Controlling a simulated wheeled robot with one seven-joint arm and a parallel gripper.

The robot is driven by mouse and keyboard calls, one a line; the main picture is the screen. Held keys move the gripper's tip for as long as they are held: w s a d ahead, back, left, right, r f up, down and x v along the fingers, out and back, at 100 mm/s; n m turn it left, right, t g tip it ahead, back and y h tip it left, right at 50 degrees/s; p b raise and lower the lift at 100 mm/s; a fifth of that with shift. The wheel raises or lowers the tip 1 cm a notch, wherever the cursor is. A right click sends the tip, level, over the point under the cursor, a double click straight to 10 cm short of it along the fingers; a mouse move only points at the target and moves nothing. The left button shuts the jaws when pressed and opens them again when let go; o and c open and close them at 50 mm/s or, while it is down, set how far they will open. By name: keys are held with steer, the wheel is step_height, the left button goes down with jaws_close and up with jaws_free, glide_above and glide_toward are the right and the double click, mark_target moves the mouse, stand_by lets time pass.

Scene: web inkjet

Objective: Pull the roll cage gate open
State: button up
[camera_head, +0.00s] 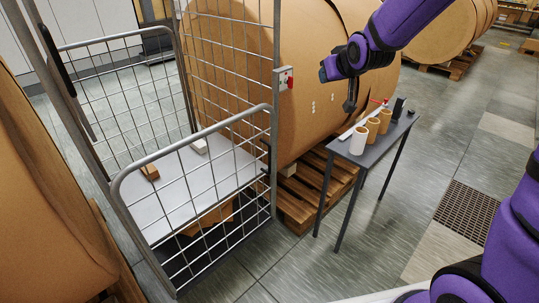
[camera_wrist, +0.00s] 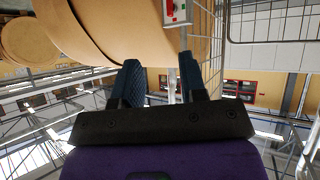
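The roll cage (camera_head: 278,130) stands at left in the head view. A low wire panel with a rounded tube frame, which looks like its gate (camera_head: 190,146), spans its near side and appears closed. A white plate with a red part, perhaps the latch (camera_head: 284,79), sits on the right post; it also shows at the top of the wrist view (camera_wrist: 177,12). My gripper (camera_head: 327,70) is in the air to the right of this plate, apart from it. In the wrist view its two dark blue fingers (camera_wrist: 160,82) are spread with nothing held between them.
A narrow grey table (camera_head: 352,157) with several cups (camera_head: 372,127) stands right of the cage, below my gripper. Large brown paper rolls (camera_head: 320,50) stand behind and at the left (camera_head: 40,200). A wooden pallet (camera_head: 305,195) borders the cage.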

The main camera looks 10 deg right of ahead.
steer(key=w+a+f+n+t+y, duration=0.1)
steer(key=w+a+f+t, duration=0.15)
steer(key=w+f, duration=0.6)
steer(key=n+t+y, duration=0.2)
steer(key=y, duration=0.2)
glide_toward(270, 155)
steer(key=w+d+r, duration=0.2)
steer(key=w+r, duration=0.2)
steer(key=r, duration=0.4)
steer(key=s+a+f+t+y, duration=0.15)
steer(key=s+f, duration=0.25)
steer(key=f, duration=0.5)
steer(key=x, duration=1)
steer(key=shift+w+f, duration=0.3)
steer(key=shift+w, duration=0.1)
jaws_close()
